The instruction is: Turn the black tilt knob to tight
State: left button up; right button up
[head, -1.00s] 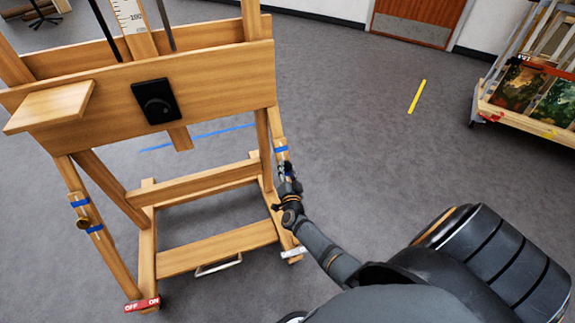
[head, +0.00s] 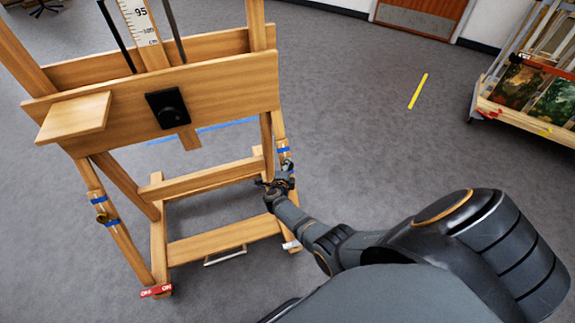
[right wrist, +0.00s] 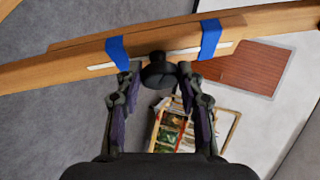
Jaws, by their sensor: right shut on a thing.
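The wooden easel (head: 215,90) stands in front of me. The black tilt knob (right wrist: 158,74) is on its right side brace, between two blue tape bands, in the right wrist view. My right gripper (right wrist: 157,78) is shut on this knob, with one finger on each side. In the head view my right gripper (head: 282,176) is at the right brace, and the knob there is mostly hidden by it. I cannot read the knob's angle. My left gripper is not in view.
Another black knob on a plate (head: 167,108) is on the front crossboard. A brass-coloured knob (head: 103,219) is on the left brace. A red OFF/ON label (head: 156,292) is at the left foot. A cart with paintings (head: 520,100) stands far right; the floor between is clear.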

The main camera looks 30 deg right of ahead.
jog(key=m+p, duration=0.1)
jog(key=m+g+p, duration=0.1)
jog(key=shift+w+r+m+y, duration=0.1)
jog(key=shift+r+m+y, duration=0.2)
jog(key=shift+r+y, duration=0.1)
jog(key=m+g+y+p, duration=0.1)
jog(key=m+p, duration=0.1)
jog(key=m+y+p, duration=0.1)
jog(key=m+p, duration=0.1)
jog(key=shift+d+r+m+g, duration=0.1)
jog(key=shift+d+m+g, duration=0.05)
jog(key=shift+m+g, duration=0.2)
jog(key=m+y+p, duration=0.1)
jog(key=m+p, duration=0.1)
jog(key=shift+d+m+g+y, duration=0.15)
jog(key=shift+m+g+y, duration=0.1)
jog(key=shift+m+y, duration=0.1)
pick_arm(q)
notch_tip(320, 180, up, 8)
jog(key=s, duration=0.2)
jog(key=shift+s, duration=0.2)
pick_arm(e)
jog(key=shift+m+y, duration=0.25)
jog(key=shift+m, duration=0.15)
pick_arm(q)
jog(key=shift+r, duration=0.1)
pick_arm(e)
jog(key=o, duration=1.2)
jog(key=shift+c, duration=0.2)
